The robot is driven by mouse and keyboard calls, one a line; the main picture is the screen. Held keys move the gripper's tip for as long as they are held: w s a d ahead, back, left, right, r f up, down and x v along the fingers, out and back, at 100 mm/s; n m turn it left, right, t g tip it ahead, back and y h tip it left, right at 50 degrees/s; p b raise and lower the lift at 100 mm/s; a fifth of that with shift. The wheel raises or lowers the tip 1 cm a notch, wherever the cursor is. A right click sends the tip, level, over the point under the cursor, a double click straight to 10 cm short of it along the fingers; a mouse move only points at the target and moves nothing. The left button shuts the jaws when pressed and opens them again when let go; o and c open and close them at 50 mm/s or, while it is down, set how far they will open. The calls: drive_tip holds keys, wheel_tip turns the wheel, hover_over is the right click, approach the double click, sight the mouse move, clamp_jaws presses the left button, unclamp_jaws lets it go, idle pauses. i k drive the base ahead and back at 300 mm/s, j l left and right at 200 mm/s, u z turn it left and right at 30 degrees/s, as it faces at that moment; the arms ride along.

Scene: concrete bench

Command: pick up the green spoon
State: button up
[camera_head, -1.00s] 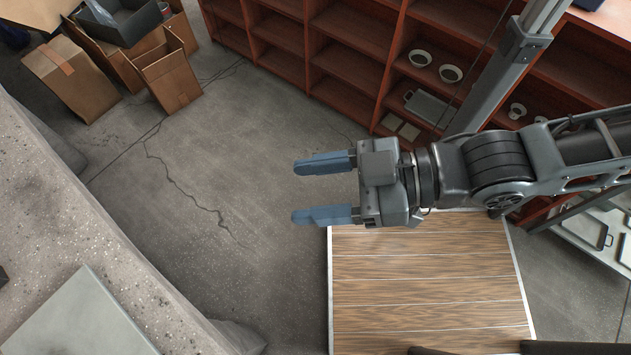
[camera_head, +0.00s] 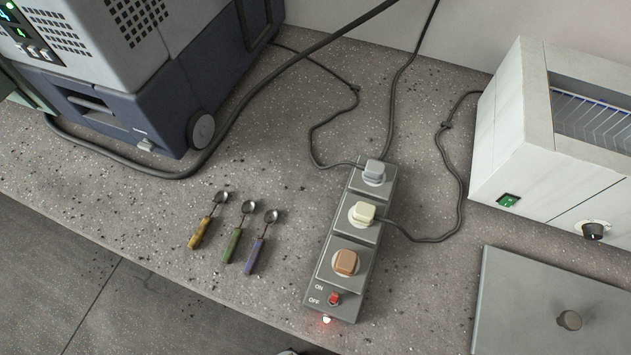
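The green spoon (camera_head: 231,246) lies on the concrete bench (camera_head: 140,215), left of the picture's middle. Its green handle points down toward the bench's front edge and its dark metal bowl points up. It lies between a yellow-handled spoon (camera_head: 201,233) on its left and a purple-handled spoon (camera_head: 256,256) on its right. The three lie side by side with small gaps. My gripper is not in the current view.
A power strip (camera_head: 316,291) with plugs and cords stands right of the spoons. A blue-grey machine (camera_head: 165,92) on a wheel stands behind left. A white appliance (camera_head: 517,135) and a grey lidded panel (camera_head: 525,310) are at right. Bench around the spoons is clear.

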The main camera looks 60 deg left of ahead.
sight(248, 206)
drive_tip(key=u, duration=1.7)
drive_tip(key=k+j+u, duration=0.2)
drive_tip(key=j, duration=0.45)
drive_tip(key=i, duration=0.1)
